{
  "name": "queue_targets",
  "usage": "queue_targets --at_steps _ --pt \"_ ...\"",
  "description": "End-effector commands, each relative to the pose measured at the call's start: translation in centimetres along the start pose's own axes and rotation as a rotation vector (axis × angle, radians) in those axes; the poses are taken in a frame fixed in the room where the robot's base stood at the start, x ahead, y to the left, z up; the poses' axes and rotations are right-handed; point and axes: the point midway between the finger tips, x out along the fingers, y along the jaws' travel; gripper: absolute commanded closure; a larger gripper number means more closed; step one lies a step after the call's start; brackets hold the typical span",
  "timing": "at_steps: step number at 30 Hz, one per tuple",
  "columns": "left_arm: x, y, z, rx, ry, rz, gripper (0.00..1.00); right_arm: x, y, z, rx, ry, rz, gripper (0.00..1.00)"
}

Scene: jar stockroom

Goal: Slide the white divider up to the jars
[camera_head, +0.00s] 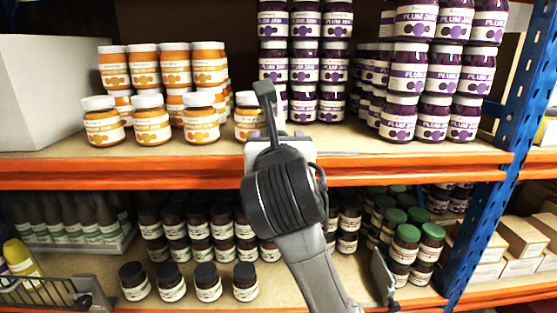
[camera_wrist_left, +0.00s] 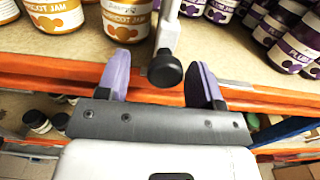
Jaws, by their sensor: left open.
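My left gripper (camera_head: 278,135) is at the front edge of the upper shelf. In the left wrist view its two purple fingers (camera_wrist_left: 160,82) are open, one each side of a black knob (camera_wrist_left: 165,71), with gaps on both sides. The knob is on the front of the pale upright divider (camera_wrist_left: 168,28). In the head view the divider (camera_head: 265,92) shows as a narrow grey upright; my gripper hides its lower part. Apricot jam jars (camera_head: 152,121) stand left of it, the nearest jar (camera_head: 246,124) close beside it. Plum jam jars (camera_head: 303,104) stand behind and right.
A large white box (camera_head: 50,95) stands at the shelf's left end. More plum jars (camera_head: 403,115) stand near the blue rack post (camera_head: 520,110). Bare shelf shows right of the divider. Dark jars (camera_head: 208,281) and green-lidded jars (camera_head: 404,243) fill the lower shelf.

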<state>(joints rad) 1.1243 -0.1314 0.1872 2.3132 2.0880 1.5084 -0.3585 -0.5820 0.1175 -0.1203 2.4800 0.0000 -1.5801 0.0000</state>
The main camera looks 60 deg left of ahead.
Motion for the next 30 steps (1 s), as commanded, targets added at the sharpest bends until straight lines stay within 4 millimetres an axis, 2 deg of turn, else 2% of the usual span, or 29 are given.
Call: queue_targets --at_steps 12,18,24,30 --pt "-7.9 0.0 -0.3 -0.004 -0.001 -0.004 0.39 2.6 0.1 0.8 -0.007 0.001 0.006 0.0" --pt "-10.9 0.1 -0.2 -0.003 -0.001 -0.002 0.39 3.4 0.1 1.0 -0.005 0.001 0.005 0.0" --pt "-12.5 0.1 -0.1 -0.003 -0.001 0.0 0.39 3.7 0.0 1.1 -0.002 0.002 0.002 0.0" --pt "-12.9 0.1 0.0 -0.002 0.0 0.002 0.39 3.8 -0.1 1.1 0.002 0.002 -0.001 0.0"
